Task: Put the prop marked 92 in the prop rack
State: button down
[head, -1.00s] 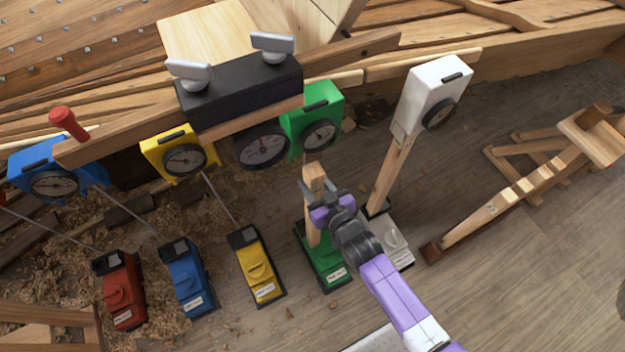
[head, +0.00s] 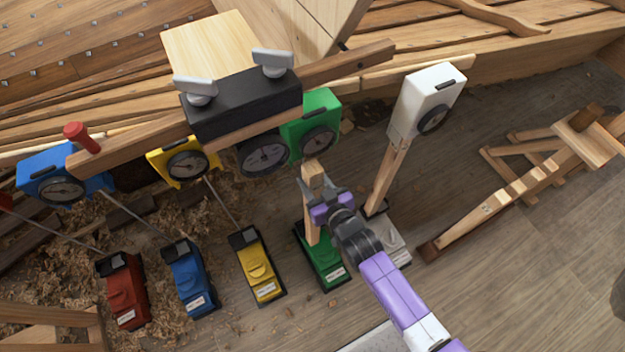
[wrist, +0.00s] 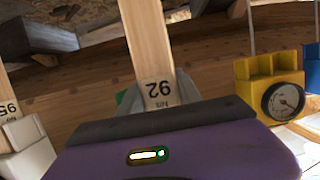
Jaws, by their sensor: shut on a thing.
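The wooden prop marked 92 (head: 313,175) is a short, pale upright post in front of the green base. Its label, upside down, shows in the wrist view (wrist: 158,88). My gripper (head: 331,207) is shut on this prop, with the jaws around it near the label. The prop's top end is close below the green gauge box (head: 310,125); I cannot tell whether they touch. Its lower end is near the green base (head: 322,262); contact is unclear.
A white gauge box (head: 428,103) tops another post at my gripper's right. Yellow (head: 257,268), blue (head: 190,280) and red (head: 122,290) bases stand left, with thin rods. Floor at lower right is clear.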

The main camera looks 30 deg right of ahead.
jog(key=shift+r+p, duration=1.2)
jog(key=shift+r, duration=0.55)
jog(key=p, duration=0.3)
send_near(317, 180)
jog(key=f, duration=0.2)
jog(key=s+f, duration=0.1)
jog(key=shift+f, duration=0.35)
jog(key=shift+s+f, duration=0.1)
